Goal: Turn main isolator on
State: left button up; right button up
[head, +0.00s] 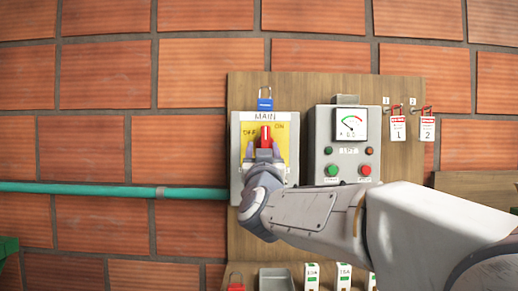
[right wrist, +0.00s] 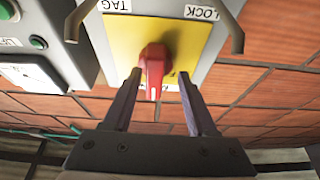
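The handle also shows in the right wrist view (right wrist: 154,72), where the picture is upside down. My right gripper (head: 264,148) is at the isolator, with its two fingers open, one on each side of the handle. In the right wrist view there are gaps between the fingers (right wrist: 158,85) and the handle. My left gripper is not in view.
A blue padlock (head: 265,103) hangs at the top of the isolator. A grey panel (head: 322,150) with a gauge, lamps and buttons stands close to the right. Red padlocks with tags (head: 427,129) hang farther right. A grey tray (head: 276,281) is below. A teal pipe (head: 90,188) crosses the brick wall.

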jog(key=shift+d, duration=0.2)
jog(key=shift+s, duration=0.15)
jog(key=shift+s+f, duration=0.1)
jog(key=shift+s, duration=0.25)
jog(key=b+v, duration=0.2)
jog(key=v, duration=0.7)
jog(key=shift+s+a, duration=0.15)
jog(key=shift+s, duration=0.1)
jog(key=shift+f, duration=0.1)
